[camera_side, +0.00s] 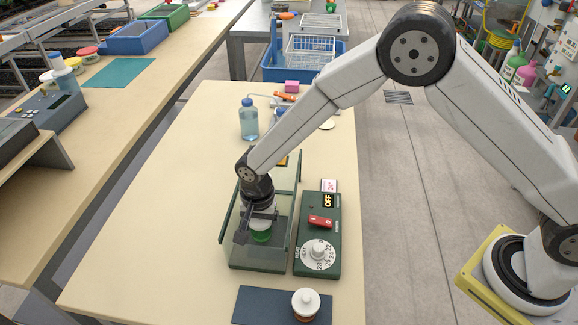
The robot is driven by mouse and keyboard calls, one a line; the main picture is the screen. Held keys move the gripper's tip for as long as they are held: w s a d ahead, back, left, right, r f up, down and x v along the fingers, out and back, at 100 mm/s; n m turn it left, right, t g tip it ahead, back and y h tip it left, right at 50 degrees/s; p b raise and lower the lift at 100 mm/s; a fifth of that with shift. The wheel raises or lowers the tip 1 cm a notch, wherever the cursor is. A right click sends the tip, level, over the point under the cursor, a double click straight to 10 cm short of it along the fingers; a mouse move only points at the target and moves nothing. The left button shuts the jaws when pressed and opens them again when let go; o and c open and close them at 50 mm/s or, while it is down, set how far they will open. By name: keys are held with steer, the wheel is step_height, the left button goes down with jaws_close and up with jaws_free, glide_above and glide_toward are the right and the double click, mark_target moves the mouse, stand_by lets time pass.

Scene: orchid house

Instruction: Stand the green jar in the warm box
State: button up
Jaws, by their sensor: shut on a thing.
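My gripper (261,222) points down and is shut on the jar. The warm box (256,267) is a dark green, glass-walled box near the front of the table. The gripper and the jar appear to be within its walls, in the front half. Whether the jar's bottom touches the box floor is hidden.
A green control unit (319,253) with a dial, a red switch and a display reading OFF stands right of the box. A white-lidded jar (306,304) stands on a dark mat (257,305) in front. A blue bottle (248,120) stands behind. The table's left side is clear.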

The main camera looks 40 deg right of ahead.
steer(key=shift+f, duration=0.7)
steer(key=shift+f, duration=0.1)
steer(key=o, duration=1.2)
steer(key=shift+f, duration=0.1)
step_height(320, 180, up, 12)
steer(key=shift+r, duration=0.25)
